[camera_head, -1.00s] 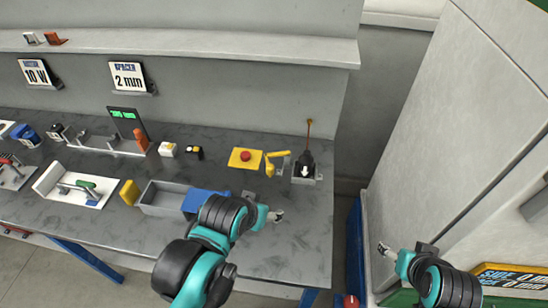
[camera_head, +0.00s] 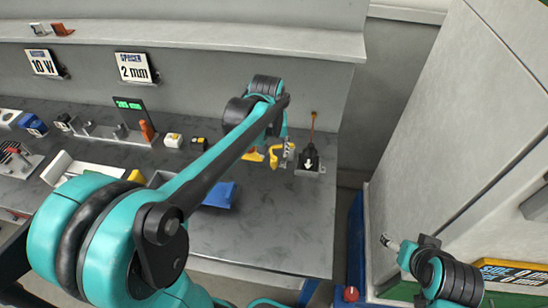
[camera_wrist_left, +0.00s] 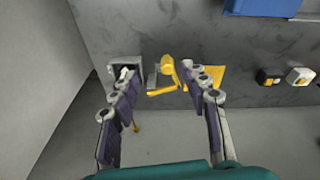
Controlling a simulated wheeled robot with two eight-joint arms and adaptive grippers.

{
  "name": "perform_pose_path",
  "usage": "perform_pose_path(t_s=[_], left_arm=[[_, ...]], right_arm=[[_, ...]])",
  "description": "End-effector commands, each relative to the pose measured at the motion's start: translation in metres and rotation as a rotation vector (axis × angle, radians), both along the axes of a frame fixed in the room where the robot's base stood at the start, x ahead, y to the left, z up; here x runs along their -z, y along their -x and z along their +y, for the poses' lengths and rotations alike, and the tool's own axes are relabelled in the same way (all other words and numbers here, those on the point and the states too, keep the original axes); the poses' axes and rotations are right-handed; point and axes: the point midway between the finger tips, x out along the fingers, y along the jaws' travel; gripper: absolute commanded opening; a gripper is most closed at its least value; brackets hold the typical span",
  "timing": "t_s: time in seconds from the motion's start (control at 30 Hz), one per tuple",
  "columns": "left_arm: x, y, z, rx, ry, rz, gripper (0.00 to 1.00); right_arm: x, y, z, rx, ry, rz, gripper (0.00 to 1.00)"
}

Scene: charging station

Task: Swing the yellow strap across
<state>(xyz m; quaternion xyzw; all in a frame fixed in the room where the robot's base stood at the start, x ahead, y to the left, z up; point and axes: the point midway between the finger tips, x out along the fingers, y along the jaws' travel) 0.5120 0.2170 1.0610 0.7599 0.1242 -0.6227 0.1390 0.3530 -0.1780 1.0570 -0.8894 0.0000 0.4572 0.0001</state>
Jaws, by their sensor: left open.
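The yellow strap (camera_head: 274,158) is a bent yellow piece beside a small grey bracket near the right end of the bench. In the left wrist view the strap (camera_wrist_left: 168,72) lies between my spread fingers and below them. My left gripper (camera_wrist_left: 160,92) is open and empty above it, and it also shows in the head view (camera_head: 285,152). A black device with a white arrow (camera_head: 309,158) stands in a grey holder just right of the strap. My right gripper (camera_head: 388,241) is away from the bench at the right, too small to tell its state.
A yellow plate (camera_wrist_left: 213,74) is left of the strap in the head view, mostly hidden by my left arm. A blue block (camera_head: 219,195) lies on the grey bench (camera_head: 270,230), whose front right part is clear. A tall grey cabinet (camera_head: 450,130) stands at the right.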

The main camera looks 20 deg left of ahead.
Motion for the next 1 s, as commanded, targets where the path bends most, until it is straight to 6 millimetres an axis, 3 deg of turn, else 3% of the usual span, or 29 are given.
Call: perform_pose_path(t_s=[0.1, 0.3, 0.47, 0.8, 1.0], left_arm=[[0.019, -0.035, 0.011, -0.072, 0.016, 0.08, 0.46], [0.048, -0.064, 0.023, -0.153, 0.03, 0.171, 0.46], [0.06, -0.07, 0.026, -0.172, 0.033, 0.193, 0.46], [0.113, -0.07, 0.026, -0.172, 0.033, 0.193, 0.46], [0.132, -0.07, 0.026, -0.172, 0.032, 0.192, 0.46]], right_arm=[[-0.004, 0.0, 0.0, 0.0, 0.0, 0.0, 0.7], [-0.006, 0.0, 0.0, 0.0, 0.0, 0.0, 0.7], [-0.005, 0.0, 0.0, 0.0, 0.0, 0.0, 0.7], [0.013, 0.0, 0.0, 0.0, 0.0, 0.0, 0.7], [0.018, 0.0, 0.0, 0.0, 0.0, 0.0, 0.7]])
